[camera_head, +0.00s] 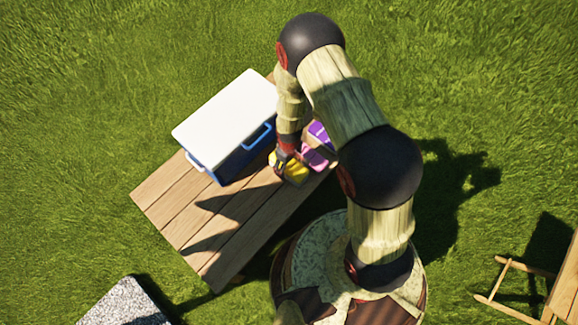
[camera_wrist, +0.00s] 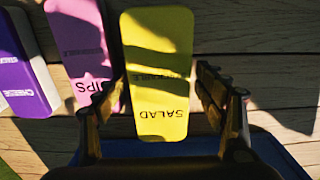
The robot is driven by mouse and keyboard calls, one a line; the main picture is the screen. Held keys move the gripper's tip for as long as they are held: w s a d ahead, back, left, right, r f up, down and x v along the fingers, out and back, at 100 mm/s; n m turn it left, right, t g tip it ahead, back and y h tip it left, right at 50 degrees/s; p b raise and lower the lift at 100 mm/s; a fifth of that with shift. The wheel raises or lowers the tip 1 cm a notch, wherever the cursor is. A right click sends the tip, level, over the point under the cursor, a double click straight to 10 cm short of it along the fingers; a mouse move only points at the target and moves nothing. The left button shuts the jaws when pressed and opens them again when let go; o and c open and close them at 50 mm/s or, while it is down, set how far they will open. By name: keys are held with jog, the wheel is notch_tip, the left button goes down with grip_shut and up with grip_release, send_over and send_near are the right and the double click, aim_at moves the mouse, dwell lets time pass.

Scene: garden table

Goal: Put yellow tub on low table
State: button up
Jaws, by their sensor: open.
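The yellow tub (camera_head: 298,171), labelled SALAD, lies on a wooden plank table (camera_head: 190,205). In the wrist view the yellow tub (camera_wrist: 160,75) lies between the two fingers of my gripper (camera_wrist: 160,98). The fingers are open, one to each side of the tub, with a gap on the right. In the head view my gripper (camera_head: 284,163) is over the tub and hides part of it. Another wooden piece (camera_head: 567,285) with a light frame is cut off at the lower right; I cannot tell which is the low table.
A pink tub (camera_head: 314,160) lies close to the left of the yellow one in the wrist view, with a purple tub (camera_head: 319,133) beyond it. A blue cooler (camera_head: 225,118) with a white lid stands on the plank table. A grey speckled slab (camera_head: 125,305) is at the lower left.

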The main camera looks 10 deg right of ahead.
notch_tip(320, 180, up, 10)
jog(key=p, duration=0.3)
notch_tip(320, 180, up, 7)
send_over(289, 165)
jog(key=w, duration=0.3)
jog(key=s+d+r+m+t, duration=0.1)
jog(key=d+r+m, duration=0.1)
jog(key=r, duration=1)
jog(key=s+d+r+m+t, duration=0.1)
jog(key=r+t, duration=0.1)
jog(key=r, duration=1)
jog(key=s+d+r+m+t, duration=0.1)
jog(key=s+d+r+m, duration=0.1)
jog(key=s+r, duration=0.6)
jog(key=s+d+r+m+t, duration=0.1)
jog(key=s+d+r, duration=0.1)
jog(key=s+r, duration=0.7)
jog(key=shift+r+m+t, duration=0.3)
jog(key=shift+r+m, duration=0.1)
jog(key=shift+r, duration=0.05)
